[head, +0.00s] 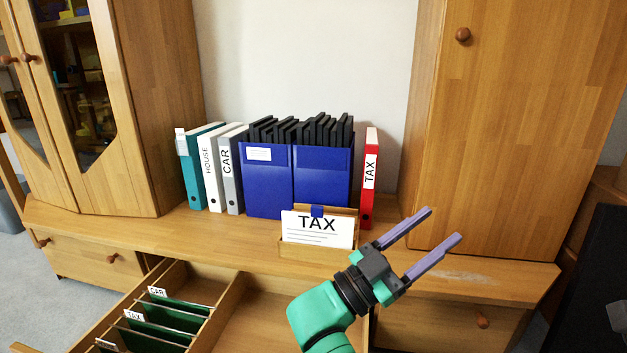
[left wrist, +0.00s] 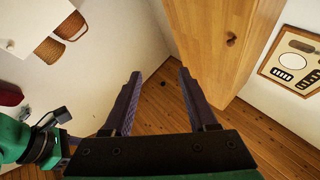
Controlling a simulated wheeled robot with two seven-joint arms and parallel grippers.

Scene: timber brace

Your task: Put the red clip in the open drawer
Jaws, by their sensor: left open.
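I see no red clip in either view. A blue clip (head: 317,211) sits at the top of a white TAX card in a small wooden holder (head: 315,252) on the cabinet top. The open drawer (head: 262,312) is at the lower left, pulled out below the top, with hanging green files in its left part and a bare right part. My left gripper (head: 443,224) is open and empty, right of the card holder; its two fingers also show in the left wrist view (left wrist: 159,75). My right gripper (left wrist: 62,130) seems to show partly at that view's left edge, its jaws unclear.
Teal, white and grey binders (head: 212,168), blue file boxes (head: 295,180) and a red TAX binder (head: 369,178) stand along the wall. Tall wooden cabinets flank them left (head: 155,100) and right (head: 525,120). The top's front strip is mostly clear.

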